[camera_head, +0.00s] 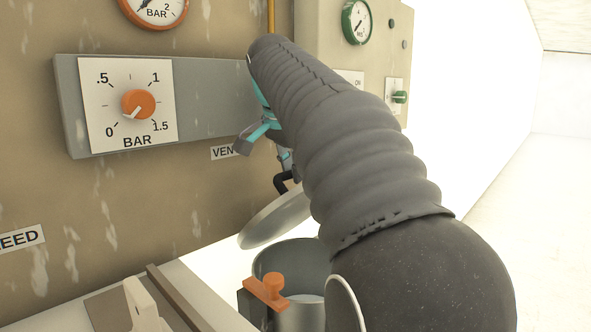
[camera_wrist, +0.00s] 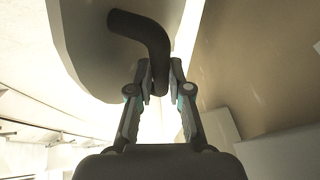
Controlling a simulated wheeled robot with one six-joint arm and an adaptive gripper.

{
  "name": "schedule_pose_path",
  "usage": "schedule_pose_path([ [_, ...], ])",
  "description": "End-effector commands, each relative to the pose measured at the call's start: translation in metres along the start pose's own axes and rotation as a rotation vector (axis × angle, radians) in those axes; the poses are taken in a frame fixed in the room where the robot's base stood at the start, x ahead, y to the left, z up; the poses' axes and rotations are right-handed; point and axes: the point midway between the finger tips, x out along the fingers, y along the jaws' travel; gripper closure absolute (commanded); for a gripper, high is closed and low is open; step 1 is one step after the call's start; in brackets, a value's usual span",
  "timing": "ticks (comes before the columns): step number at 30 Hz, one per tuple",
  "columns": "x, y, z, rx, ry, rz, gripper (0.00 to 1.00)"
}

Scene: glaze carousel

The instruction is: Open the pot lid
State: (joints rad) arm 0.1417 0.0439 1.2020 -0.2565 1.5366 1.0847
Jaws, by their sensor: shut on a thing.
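The pot (camera_head: 300,315) is a grey metal cylinder at the bottom middle of the head view, with an orange clamp (camera_head: 268,289) at its rim. Its round grey lid (camera_head: 276,217) stands tilted up above the pot's back edge, leaving the mouth uncovered. A black bent handle (camera_head: 281,182) rises from the lid. In the wrist view, my gripper (camera_wrist: 160,80) is shut on the end of this handle (camera_wrist: 147,35), beside the lid (camera_wrist: 90,40). My arm hides part of the pot and most of my gripper in the head view.
A grey panel with an orange BAR knob (camera_head: 138,104) is on the wall at left. An orange-rimmed gauge (camera_head: 155,8) and a green-rimmed gauge (camera_head: 356,22) are above. A green switch (camera_head: 399,97) is at right. A pale block (camera_head: 143,308) stands left of the pot.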

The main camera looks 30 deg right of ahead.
Motion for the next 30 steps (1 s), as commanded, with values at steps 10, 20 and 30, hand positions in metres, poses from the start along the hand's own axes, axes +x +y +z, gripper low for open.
schedule_pose_path([
  [10, 0.006, -0.001, 0.003, -0.004, -0.008, 0.007, 0.57],
  [20, -0.001, 0.000, 0.000, 0.000, -0.002, 0.003, 0.57],
  [30, -0.052, -0.002, 0.001, -0.002, -0.003, 0.000, 0.57],
])
